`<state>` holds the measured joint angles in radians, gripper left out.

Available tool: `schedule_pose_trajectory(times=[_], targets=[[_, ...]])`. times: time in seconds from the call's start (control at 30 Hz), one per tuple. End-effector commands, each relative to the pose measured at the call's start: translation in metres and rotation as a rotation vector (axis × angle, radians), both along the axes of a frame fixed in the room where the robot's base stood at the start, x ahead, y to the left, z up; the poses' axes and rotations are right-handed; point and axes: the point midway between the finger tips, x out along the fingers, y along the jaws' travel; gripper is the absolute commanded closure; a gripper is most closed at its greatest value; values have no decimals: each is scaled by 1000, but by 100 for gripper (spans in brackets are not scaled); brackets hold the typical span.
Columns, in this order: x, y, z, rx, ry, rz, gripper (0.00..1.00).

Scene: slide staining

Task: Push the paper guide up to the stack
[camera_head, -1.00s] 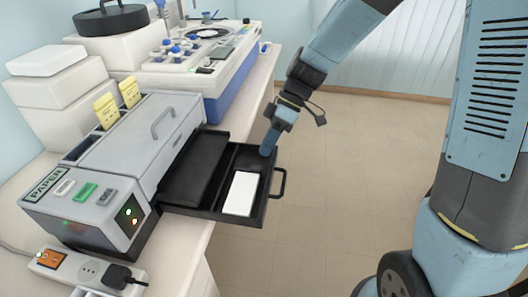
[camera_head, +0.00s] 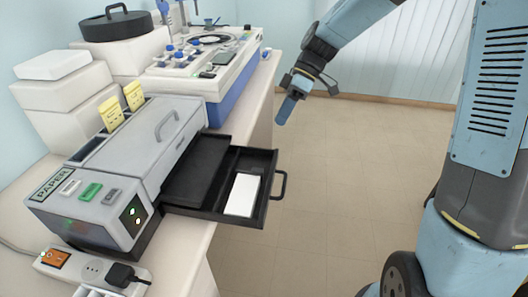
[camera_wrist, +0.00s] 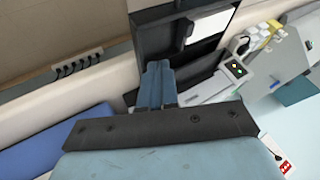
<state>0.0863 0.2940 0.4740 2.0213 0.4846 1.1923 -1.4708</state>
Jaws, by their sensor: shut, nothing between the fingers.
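The white paper stack (camera_head: 243,194) lies flat in the front part of the open black drawer (camera_head: 262,212). It also shows in the wrist view (camera_wrist: 208,28). The paper guide is black on black, and I cannot pick it out clearly or tell whether it touches the stack. My gripper (camera_head: 284,118) is shut and empty. It hangs in the air beyond the drawer's far right corner, clear of drawer and stack. In the wrist view the blue fingers (camera_wrist: 158,68) are together, with the drawer ahead of them.
The drawer sticks out of the grey paper machine (camera_head: 140,150) over the bench's front edge. A handle (camera_head: 282,185) is on its front. A blue and white instrument (camera_head: 215,75) stands behind on the bench. A power strip (camera_head: 90,268) lies at the near left.

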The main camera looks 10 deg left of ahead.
Motion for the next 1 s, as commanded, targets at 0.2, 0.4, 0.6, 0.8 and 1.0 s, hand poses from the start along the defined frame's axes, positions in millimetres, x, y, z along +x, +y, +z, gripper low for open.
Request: schedule_pose_trajectory(times=[0.2, 0.4, 0.6, 0.8, 1.0], targets=[[-9, 9, -16, -1, 3, 4, 100], [-25, 24, -44, 0, 3, 7, 100], [-40, 39, -72, -1, 2, 7, 100], [-64, 44, -79, -2, 0, 6, 100], [-81, 45, -79, 0, 0, 5, 100]])
